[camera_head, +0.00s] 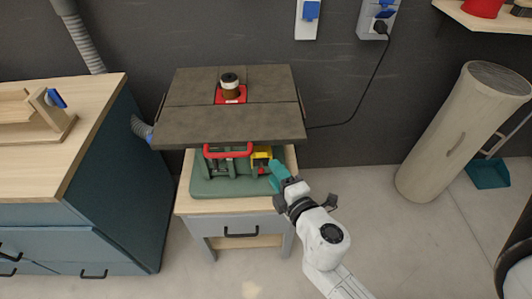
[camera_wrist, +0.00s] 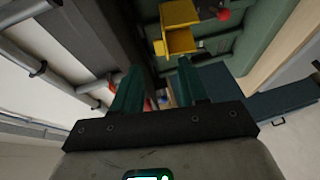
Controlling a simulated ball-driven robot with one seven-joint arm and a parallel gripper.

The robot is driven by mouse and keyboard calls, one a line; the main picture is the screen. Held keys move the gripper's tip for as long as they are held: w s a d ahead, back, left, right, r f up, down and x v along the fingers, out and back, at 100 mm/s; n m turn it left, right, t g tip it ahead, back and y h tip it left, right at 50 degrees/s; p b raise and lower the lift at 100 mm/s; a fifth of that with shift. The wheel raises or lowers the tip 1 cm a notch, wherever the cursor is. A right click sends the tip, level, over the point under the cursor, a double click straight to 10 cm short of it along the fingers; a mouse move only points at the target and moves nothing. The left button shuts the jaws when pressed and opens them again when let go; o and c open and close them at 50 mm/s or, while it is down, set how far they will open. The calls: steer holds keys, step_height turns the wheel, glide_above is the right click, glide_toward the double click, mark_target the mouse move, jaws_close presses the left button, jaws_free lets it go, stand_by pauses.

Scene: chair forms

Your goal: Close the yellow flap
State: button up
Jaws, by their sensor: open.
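The yellow flap (camera_head: 262,153) is on the front of the green machine under the dark table top, right of the red frame. It also shows in the wrist view (camera_wrist: 180,14), where two yellow faces meet at an angle and it seems to stand open. My gripper (camera_head: 277,169) has teal fingers and is just to the lower right of the flap. In the wrist view my gripper (camera_wrist: 158,75) is open, with nothing between its fingers, and the flap lies beyond the fingertips. I cannot tell whether a finger touches it.
The dark machine table top (camera_head: 220,125) overhangs the green machine body (camera_head: 222,186). A red knob (camera_wrist: 224,15) is beside the flap. A blue-grey cabinet (camera_head: 110,190) stands left, and a leaning beige cylinder (camera_head: 460,130) stands right.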

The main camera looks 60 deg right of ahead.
mark_target(262, 155)
steer(key=p+x, duration=0.1)
steer(key=x, duration=0.7)
steer(key=shift+r, duration=0.1)
jaws_close()
stand_by(0.5)
